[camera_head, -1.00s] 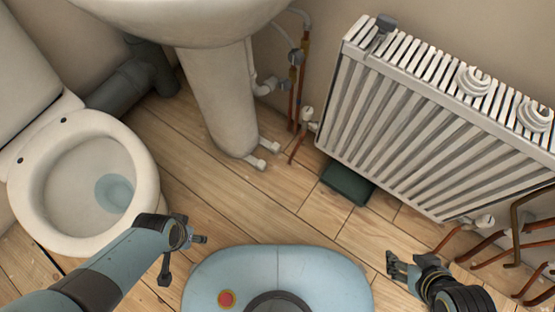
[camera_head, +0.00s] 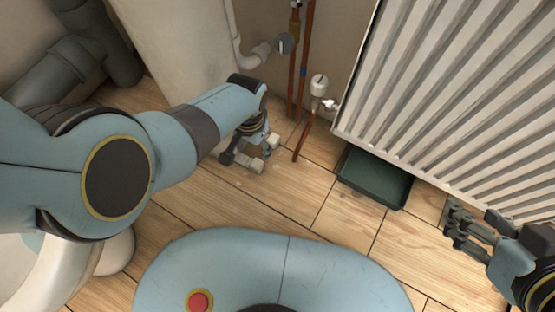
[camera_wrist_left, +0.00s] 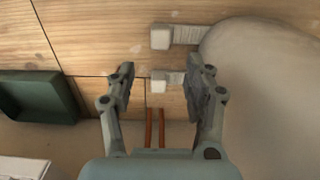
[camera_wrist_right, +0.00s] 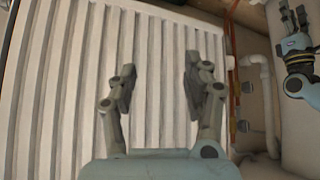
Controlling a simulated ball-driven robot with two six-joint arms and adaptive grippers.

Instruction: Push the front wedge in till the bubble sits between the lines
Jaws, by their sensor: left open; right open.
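Two off-white wedges stick out from under the foot of the white pedestal (camera_wrist_left: 260,85). The nearer, front wedge (camera_head: 257,165) shows in the left wrist view (camera_wrist_left: 160,37) with its ribbed top; the rear wedge (camera_wrist_left: 162,80) sits beside it. My left gripper (camera_head: 248,152) is open and empty, down at the wedges and partly covering them in the head view. In the left wrist view its fingers (camera_wrist_left: 160,85) appear on either side of the rear wedge; contact cannot be told. My right gripper (camera_head: 455,222) is open and empty before the radiator. No bubble shows.
The white radiator (camera_head: 450,100) fills the right side, with a dark green tray (camera_head: 375,180) on the floor below it. Copper pipes (camera_head: 305,60) and a valve (camera_head: 318,88) stand behind the wedges. The toilet is at lower left. Wooden floor (camera_head: 270,205) between is clear.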

